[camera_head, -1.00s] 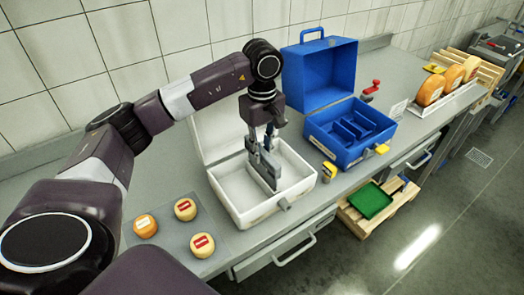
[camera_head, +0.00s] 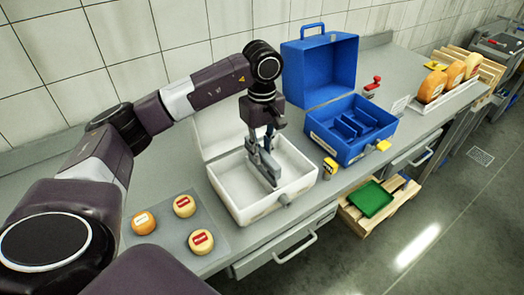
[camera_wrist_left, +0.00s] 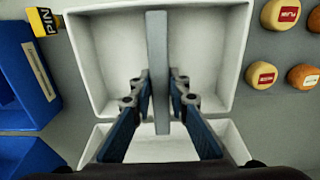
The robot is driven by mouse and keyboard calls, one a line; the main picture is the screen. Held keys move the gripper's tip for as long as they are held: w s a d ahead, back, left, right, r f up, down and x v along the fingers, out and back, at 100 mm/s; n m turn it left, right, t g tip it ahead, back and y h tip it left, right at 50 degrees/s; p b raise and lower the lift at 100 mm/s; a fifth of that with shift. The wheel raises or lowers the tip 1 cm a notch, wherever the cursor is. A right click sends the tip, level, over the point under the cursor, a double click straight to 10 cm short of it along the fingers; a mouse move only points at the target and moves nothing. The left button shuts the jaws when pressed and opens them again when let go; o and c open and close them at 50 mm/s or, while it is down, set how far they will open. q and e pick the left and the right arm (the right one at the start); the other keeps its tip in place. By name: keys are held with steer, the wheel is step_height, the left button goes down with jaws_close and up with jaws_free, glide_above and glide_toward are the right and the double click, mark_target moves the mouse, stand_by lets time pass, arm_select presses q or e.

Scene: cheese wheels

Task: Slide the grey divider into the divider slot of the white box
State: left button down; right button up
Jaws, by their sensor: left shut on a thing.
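The white box (camera_head: 240,203) stands open on the counter, with its lid raised at the back. My left gripper (camera_head: 264,160) reaches down into it from above, shut on the grey divider (camera_head: 270,176). The divider is a thin upright plate inside the box opening. In the left wrist view, the divider (camera_wrist_left: 157,45) runs between my two fingers, across the middle of the white box (camera_wrist_left: 215,62). I cannot make out the slot, or whether the divider's lower edge is seated. My right gripper is not in view.
Small cheese wheels (camera_head: 184,206) lie on a grey mat left of the box. An open blue case (camera_head: 318,143) stands to the right, with a yellow block (camera_head: 330,168) between. Larger cheese wheels (camera_head: 433,86) stand in a rack farther right.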

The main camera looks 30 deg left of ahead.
arm_select(q)
steer(key=shift+f+b, duration=1.35)
steer(key=shift+f, duration=0.5)
steer(key=c, duration=1.8)
jaws_free()
steer(key=shift+r, duration=0.1)
steer(key=shift+o, duration=0.2)
step_height(320, 180, up, 12)
